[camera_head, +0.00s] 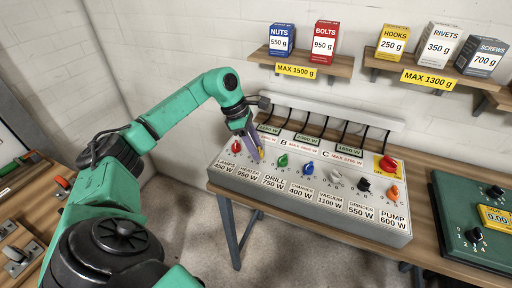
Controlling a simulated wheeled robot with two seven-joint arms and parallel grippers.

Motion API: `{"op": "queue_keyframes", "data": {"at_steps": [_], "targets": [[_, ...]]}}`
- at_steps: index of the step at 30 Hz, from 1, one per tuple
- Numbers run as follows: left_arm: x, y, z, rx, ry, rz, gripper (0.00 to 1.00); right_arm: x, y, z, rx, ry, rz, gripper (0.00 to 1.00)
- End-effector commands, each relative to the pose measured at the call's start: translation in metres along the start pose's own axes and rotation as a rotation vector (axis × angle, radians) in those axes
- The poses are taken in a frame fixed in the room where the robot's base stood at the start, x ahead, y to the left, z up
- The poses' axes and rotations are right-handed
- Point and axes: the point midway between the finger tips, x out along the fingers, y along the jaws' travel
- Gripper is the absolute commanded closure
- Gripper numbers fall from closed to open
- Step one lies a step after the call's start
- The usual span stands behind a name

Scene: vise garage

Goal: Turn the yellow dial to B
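The grey control panel (310,205) lies on the wooden bench and carries a row of coloured dials. From the left I see a red dial (236,147), a green dial (283,160), a blue dial (308,168), a white dial (335,177), a black dial (364,185) and an orange dial (394,192). No yellow dial shows clearly. The spot between the red and green dials, above the HEATER label (247,175), is covered by my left gripper (257,153). It points down at the panel there; its finger opening is not clear. My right gripper is out of view.
A red knob on a yellow plate (386,164) sits at the panel's right. Cables (313,125) run up behind the panel. Shelves with boxes hang above, including the NUTS box (281,40). A green unit (470,220) with black knobs stands to the right.

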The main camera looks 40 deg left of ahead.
Motion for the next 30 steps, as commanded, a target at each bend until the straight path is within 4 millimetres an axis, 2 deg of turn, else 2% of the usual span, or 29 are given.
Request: {"op": "queue_keyframes", "data": {"at_steps": [10,14,17,20,27,30], "targets": [[0.0,0.0,0.0,-0.001,0.001,-0.002,0.34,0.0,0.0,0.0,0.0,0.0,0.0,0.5],[-0.007,0.001,0.0,-0.001,0.001,0.002,0.34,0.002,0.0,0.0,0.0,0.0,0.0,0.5],[-0.022,0.001,0.0,-0.001,0.001,0.003,0.34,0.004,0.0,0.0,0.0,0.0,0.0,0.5],[-0.047,0.001,0.0,-0.001,-0.001,0.005,0.34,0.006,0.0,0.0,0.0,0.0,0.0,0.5],[-0.118,0.001,0.001,-0.001,-0.003,0.005,0.34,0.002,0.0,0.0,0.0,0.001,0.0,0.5],[-0.137,0.0,0.001,-0.001,-0.002,0.002,0.34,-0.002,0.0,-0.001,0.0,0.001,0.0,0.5]]}}
